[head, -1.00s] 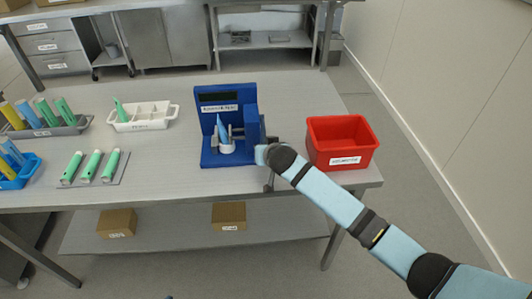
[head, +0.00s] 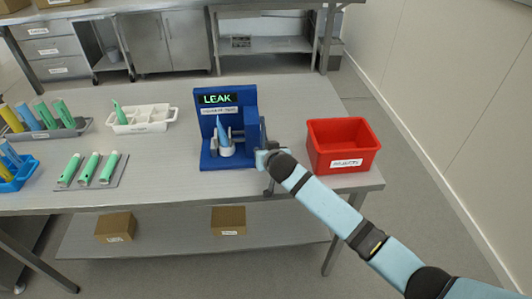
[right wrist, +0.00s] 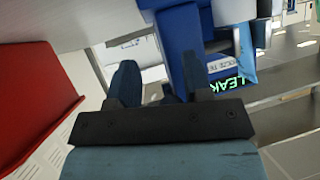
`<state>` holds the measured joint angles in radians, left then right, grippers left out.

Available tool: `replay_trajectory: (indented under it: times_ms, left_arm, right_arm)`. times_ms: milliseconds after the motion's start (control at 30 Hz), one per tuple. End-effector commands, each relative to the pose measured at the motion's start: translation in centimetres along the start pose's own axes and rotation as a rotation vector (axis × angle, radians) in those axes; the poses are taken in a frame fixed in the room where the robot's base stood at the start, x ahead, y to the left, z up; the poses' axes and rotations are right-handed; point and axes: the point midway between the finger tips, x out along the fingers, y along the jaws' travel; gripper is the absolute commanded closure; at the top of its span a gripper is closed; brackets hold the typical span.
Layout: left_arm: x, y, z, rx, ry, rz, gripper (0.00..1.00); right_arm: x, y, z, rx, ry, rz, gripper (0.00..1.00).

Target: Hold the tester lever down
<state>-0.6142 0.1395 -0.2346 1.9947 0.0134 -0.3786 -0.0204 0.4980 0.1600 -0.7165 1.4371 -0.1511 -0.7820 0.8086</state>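The blue tester (head: 229,125) stands near the right end of the table, its display (head: 220,98) lit with green "LEAK" text. A light blue tube (head: 222,132) stands point-up in a white holder (head: 227,150) between grey jaws. My right gripper (head: 266,155) is low at the tester's right side, by the lever; its own arm hides much of that spot. In the right wrist view, the fingers (right wrist: 160,82) are apart, with a small dark piece between them that may be the lever. The lit display also shows there (right wrist: 231,84). My left gripper is out of view.
A red bin (head: 342,146) stands close on the right of my right gripper. A white divided tray (head: 143,119) with a green tube, a grey mat (head: 92,171) with green tubes and tube racks are on the left. The table between mat and tester is clear.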

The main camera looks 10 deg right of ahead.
Motion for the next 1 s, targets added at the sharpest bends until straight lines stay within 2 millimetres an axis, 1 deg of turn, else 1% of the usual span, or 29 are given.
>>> replay_trajectory:
  times_ms: [167,267,367,600,700,833,900,1000]
  left_arm:
    - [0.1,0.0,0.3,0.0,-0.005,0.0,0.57]
    - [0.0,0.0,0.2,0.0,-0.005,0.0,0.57]
    - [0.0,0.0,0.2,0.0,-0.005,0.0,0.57]
    - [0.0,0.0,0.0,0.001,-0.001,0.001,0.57]
    - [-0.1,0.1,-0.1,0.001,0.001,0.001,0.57]
    - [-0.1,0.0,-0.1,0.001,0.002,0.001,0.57]
    - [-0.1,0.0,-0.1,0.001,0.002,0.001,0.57]
    - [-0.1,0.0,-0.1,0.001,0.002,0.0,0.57]
  right_arm:
    - [-0.2,0.0,0.0,0.001,0.0,0.0,0.55]
    - [-1.0,0.0,0.0,0.002,0.0,-0.001,0.55]
    - [-2.6,0.0,0.1,0.003,0.0,-0.001,0.55]
    - [-8.2,0.0,0.1,0.003,0.001,-0.002,0.55]
    - [-10.3,0.0,0.1,0.002,0.001,-0.002,0.55]
    - [-12.3,0.0,0.0,0.002,0.001,-0.001,0.55]
    - [-13.1,0.0,0.0,0.001,0.001,0.0,0.55]
    - [-13.7,0.0,0.0,0.0,0.0,0.0,0.55]
